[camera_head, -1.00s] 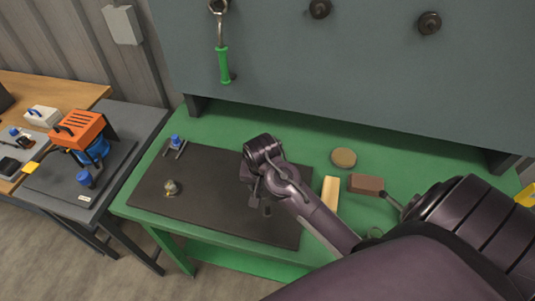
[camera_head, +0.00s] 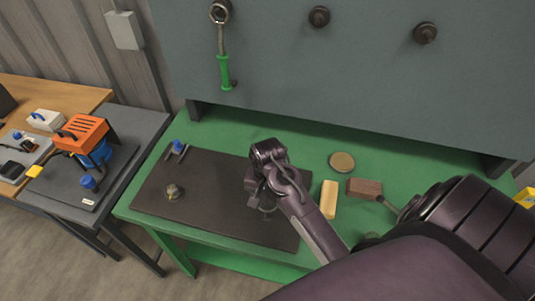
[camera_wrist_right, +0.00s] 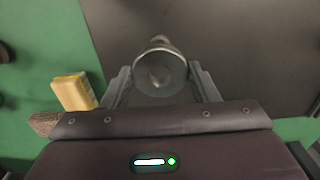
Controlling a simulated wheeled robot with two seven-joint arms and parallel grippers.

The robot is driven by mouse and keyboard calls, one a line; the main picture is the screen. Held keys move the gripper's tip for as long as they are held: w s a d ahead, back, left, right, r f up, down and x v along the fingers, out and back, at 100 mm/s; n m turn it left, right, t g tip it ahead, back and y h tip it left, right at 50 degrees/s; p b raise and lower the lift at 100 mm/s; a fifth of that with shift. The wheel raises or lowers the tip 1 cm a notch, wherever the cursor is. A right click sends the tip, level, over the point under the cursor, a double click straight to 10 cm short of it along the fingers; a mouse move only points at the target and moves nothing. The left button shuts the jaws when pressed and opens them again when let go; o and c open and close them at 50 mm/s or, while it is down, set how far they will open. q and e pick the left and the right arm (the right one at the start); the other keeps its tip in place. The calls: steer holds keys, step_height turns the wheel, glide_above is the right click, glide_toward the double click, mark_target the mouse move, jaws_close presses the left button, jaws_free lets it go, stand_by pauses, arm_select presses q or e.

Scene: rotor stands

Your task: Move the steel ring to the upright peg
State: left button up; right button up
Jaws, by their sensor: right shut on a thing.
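The steel ring (camera_wrist_right: 160,91) is a round metal band between the two fingers of my right gripper (camera_wrist_right: 163,88) in the right wrist view. My right gripper (camera_head: 264,203) is shut on it, low over the dark mat in the head view. A grey post-like part (camera_wrist_right: 160,41) shows at the ring's far edge, and a paler shape shows inside the ring. I cannot tell whether the ring is around a peg or only above it. A small metallic piece with a yellowish base (camera_head: 174,191) stands on the mat's left part; I cannot tell whether it is the upright peg. My left gripper is not in view.
The dark mat (camera_head: 215,218) lies on the green bench (camera_head: 232,130). A blue-topped piece (camera_head: 178,148) is at the mat's back left. The mat's middle is bare.

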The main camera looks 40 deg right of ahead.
steer(key=shift+f, duration=0.25)
steer(key=shift+f, duration=0.7)
stand_by(0.5)
steer(key=shift+f, duration=0.35)
steer(key=shift+f, duration=0.35)
steer(key=shift+f, duration=1.1)
steer(key=shift+f, duration=0.3)
stand_by(0.4)
steer(key=shift+f+b, duration=0.3)
steer(key=shift+f, duration=0.45)
steer(key=shift+f, duration=0.1)
